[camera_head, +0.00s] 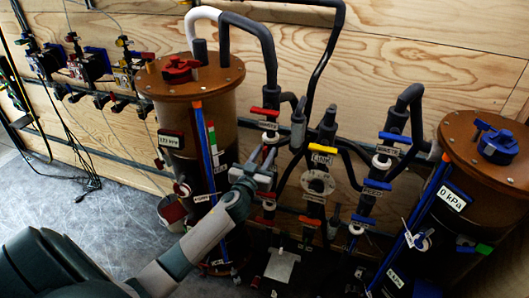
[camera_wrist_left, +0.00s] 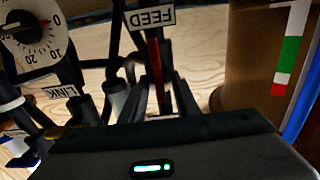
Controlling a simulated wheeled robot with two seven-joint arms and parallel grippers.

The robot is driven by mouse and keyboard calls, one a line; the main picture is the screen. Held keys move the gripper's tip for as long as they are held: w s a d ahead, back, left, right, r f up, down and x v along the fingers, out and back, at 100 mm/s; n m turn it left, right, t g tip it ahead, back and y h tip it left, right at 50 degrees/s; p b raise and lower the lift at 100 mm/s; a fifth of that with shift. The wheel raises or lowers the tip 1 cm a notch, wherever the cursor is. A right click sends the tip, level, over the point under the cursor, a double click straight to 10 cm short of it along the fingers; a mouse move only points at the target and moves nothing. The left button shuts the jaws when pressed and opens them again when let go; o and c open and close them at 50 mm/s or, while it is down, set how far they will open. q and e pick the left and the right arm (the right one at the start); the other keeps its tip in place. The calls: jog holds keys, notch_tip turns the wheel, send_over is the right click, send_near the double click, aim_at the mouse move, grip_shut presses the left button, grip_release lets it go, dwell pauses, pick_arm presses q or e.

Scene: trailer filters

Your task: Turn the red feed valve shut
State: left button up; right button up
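The red feed valve handle (camera_wrist_left: 155,62) stands upright in the left wrist view, beside its upside-down FEED label (camera_wrist_left: 150,17). My left gripper (camera_head: 265,168) is at the pipework just right of the left brown tank (camera_head: 188,82) in the head view. In the left wrist view its dark fingers (camera_wrist_left: 160,98) lie around the lower end of the red handle. Whether they press on it is too dark to tell. In the head view the gripper largely hides the feed valve. My right gripper is not in view.
A round gauge (camera_head: 317,182) and a yellow-handled valve (camera_head: 325,139) are close right of the gripper. Another red-handled valve (camera_head: 265,112) sits above. Blue-handled valves (camera_head: 394,137) and a second brown tank (camera_head: 485,165) stand further right. Pipes crowd the space; the floor (camera_head: 110,215) at left is largely clear.

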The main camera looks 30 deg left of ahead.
pick_arm(q)
grip_shut()
jog(key=shift+w+m, duration=0.1)
jog(key=shift+m, duration=0.2)
jog(key=m, duration=0.3)
jog(key=shift+d+f, duration=0.1)
jog(key=shift+d, duration=0.25)
jog(key=m, duration=0.5)
jog(key=d+f+m, duration=0.1)
jog(key=m, duration=0.3)
jog(key=f+m, duration=0.1)
jog(key=m, duration=0.4)
jog(key=shift+w+d+f+m, duration=0.1)
jog(key=shift+w+d+m, duration=0.1)
jog(key=shift+d+m, duration=0.1)
